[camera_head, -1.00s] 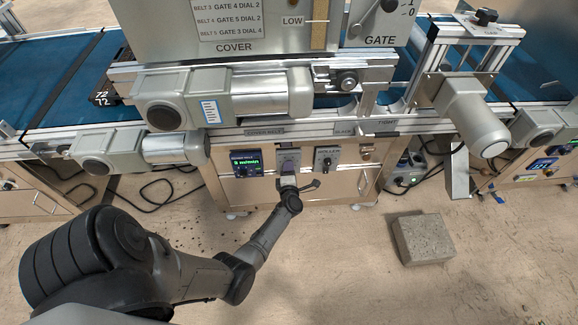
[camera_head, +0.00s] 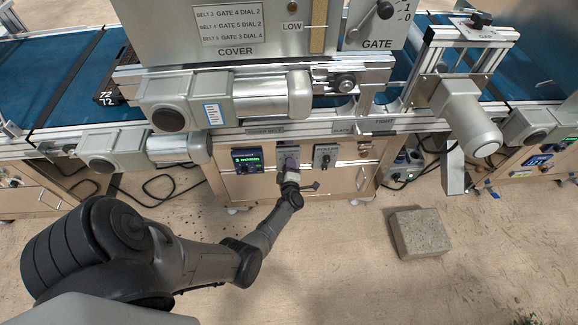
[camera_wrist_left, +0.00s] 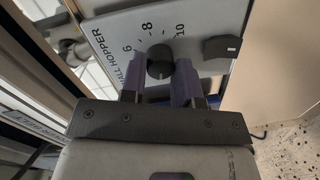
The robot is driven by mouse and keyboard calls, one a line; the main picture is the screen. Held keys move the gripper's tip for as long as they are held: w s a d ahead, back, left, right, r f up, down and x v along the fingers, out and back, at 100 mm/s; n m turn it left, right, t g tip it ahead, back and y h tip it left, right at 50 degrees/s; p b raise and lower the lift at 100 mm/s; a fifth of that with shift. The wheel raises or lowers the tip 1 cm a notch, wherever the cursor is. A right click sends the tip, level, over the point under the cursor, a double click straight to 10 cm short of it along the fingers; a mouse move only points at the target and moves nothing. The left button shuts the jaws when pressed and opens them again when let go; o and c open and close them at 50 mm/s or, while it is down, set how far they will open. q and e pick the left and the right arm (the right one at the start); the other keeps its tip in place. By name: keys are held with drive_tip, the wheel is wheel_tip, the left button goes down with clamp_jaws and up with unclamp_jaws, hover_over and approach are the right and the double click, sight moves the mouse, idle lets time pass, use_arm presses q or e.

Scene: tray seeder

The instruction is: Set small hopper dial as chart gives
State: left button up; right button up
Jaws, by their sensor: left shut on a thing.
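The small hopper dial is a black round knob (camera_wrist_left: 160,62) on a light panel lettered "...ALL HOPPER", in the left wrist view. The figures 6, 8 and 10 show around it. Its pointer cannot be read clearly. My left gripper (camera_wrist_left: 159,80) is shut on the knob, one purple finger on each side. In the head view my left gripper (camera_head: 289,174) reaches the cabinet front and hides the dial. The chart (camera_head: 229,25) hangs on the cover hopper, with lines pairing belt, gate and dial numbers. My right gripper is out of view.
A green-lit display (camera_head: 247,160) sits left of my gripper and another knob (camera_head: 325,157) right of it. A black switch (camera_wrist_left: 222,47) is beside the dial. Motors (camera_head: 222,101) overhang the cabinet. A grey block (camera_head: 419,233) lies on open floor.

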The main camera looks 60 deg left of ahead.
use_arm(q)
drive_tip(key=o, duration=0.9)
drive_tip(key=shift+o, duration=0.2)
drive_tip(key=p+v, duration=0.4)
drive_tip(key=v, duration=0.9)
drive_tip(key=shift+d, duration=0.4)
drive_tip(key=shift+s, duration=0.1)
